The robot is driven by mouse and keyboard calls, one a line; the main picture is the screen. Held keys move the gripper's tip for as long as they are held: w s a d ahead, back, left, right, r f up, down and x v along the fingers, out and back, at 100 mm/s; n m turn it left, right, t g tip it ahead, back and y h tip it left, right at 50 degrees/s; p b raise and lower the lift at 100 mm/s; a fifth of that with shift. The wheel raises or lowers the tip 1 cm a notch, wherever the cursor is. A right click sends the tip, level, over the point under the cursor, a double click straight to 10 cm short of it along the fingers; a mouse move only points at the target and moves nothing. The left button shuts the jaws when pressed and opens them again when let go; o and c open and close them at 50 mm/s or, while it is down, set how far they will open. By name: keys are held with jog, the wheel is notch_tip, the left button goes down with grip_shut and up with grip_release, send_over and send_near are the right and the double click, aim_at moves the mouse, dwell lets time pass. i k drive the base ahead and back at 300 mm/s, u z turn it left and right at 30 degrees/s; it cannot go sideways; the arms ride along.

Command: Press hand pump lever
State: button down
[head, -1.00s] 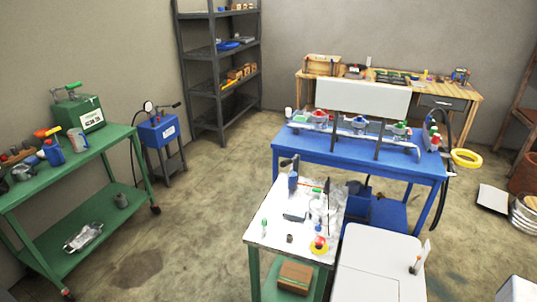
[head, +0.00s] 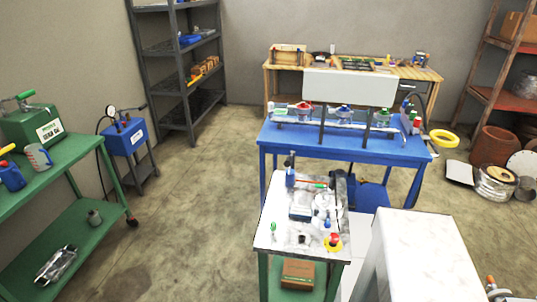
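I cannot tell for certain which device is the hand pump. A blue box (head: 125,137) with a round gauge (head: 110,111) and a dark lever stands on a dark stand at the left, by the wall. A dark blue upright cylinder (head: 290,173) stands at the back left corner of the small white-topped table (head: 268,236); it is too small to see its lever clearly. A green box (head: 35,126) with a green-gripped handle (head: 25,95) sits on the green cart at the far left. My gripper is not in view.
The green cart (head: 75,153) runs along the left edge. A blue table (head: 275,134) stands behind the small table. A white block (head: 425,255) fills the lower right foreground. Open floor (head: 200,220) lies between cart and small table. Shelves and a wooden bench stand at the back.

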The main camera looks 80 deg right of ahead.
aim_at(287, 163)
jog(key=z, duration=0.3)
jog(key=i, duration=0.9)
jog(key=z, duration=0.5)
